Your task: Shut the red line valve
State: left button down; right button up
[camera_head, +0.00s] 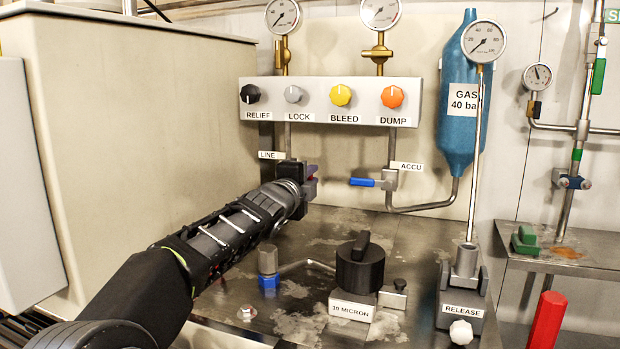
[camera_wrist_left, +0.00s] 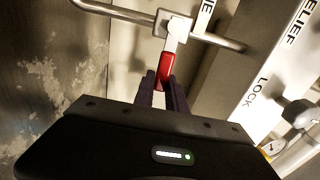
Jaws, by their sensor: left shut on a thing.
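The red line valve's handle (camera_wrist_left: 174,66) shows in the left wrist view, with its bare metal end joined to the valve body (camera_wrist_left: 171,25) on a steel pipe. The red part sits between the dark fingers of my left gripper (camera_wrist_left: 165,88), which are shut on it. In the head view my left gripper (camera_head: 308,180) is at the valve below the LINE label (camera_head: 271,155) and hides most of the handle. My right gripper is in neither view.
The blue-handled ACCU valve (camera_head: 366,182) is to the right. Above is the panel (camera_head: 315,119) with RELIEF, LOCK, BLEED and DUMP knobs. The black 10 MICRON filter (camera_head: 360,268) and RELEASE pump (camera_head: 463,290) stand on the metal bench. A large cabinet (camera_head: 130,100) is at left.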

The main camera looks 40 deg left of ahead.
pick_arm(q)
jog(key=c, duration=1.4)
grip_release()
jog(key=shift+o, duration=0.2)
jog(key=v, duration=0.7)
jog(key=shift+s+d+b, duration=0.15)
jog(key=shift+s+b, duration=0.15)
jog(key=shift+s, duration=0.05)
